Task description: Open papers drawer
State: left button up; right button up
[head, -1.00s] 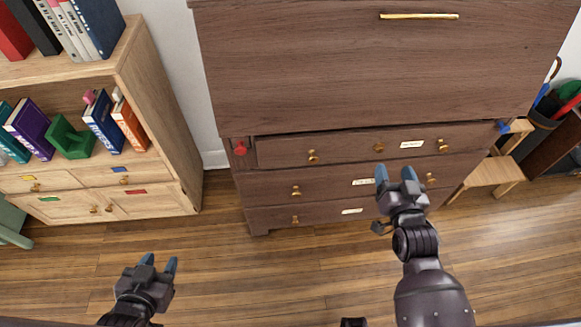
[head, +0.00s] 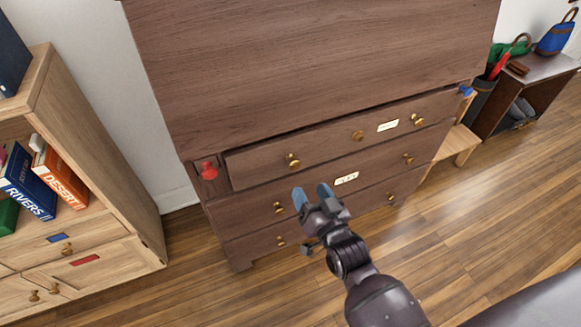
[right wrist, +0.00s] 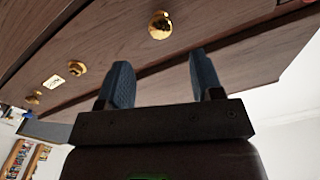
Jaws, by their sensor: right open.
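A dark wood cabinet has a top drawer (head: 325,145), a middle drawer (head: 240,213) and a bottom drawer (head: 250,248), with brass knobs. The top drawer has a left knob (head: 293,160), a middle brass piece (head: 357,135), a right knob (head: 417,120) and a pale label (head: 388,126). The middle drawer carries another label (head: 346,179). I cannot read the labels. My right gripper (head: 313,192) is open and empty, in front of the drawers. In the right wrist view, a brass knob (right wrist: 160,25) lies beyond the open fingers (right wrist: 164,82), apart from them. My left gripper is out of view.
A red knob (head: 208,171) and a blue knob (head: 466,90) flank the top drawer. A light wood bookcase (head: 115,165) stands left. A small wooden stool (head: 458,142) and a dark shelf unit (head: 520,92) stand right. The floor before the cabinet is clear.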

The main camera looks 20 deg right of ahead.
aim_at(295, 167)
jog(key=w+b, duration=0.1)
jog(key=w, duration=0.7)
jog(key=shift+a+f+b, duration=0.1)
jog(key=shift+f+b, duration=0.05)
jog(key=shift+b, duration=0.15)
jog(key=shift+w, duration=0.6)
grip_shut()
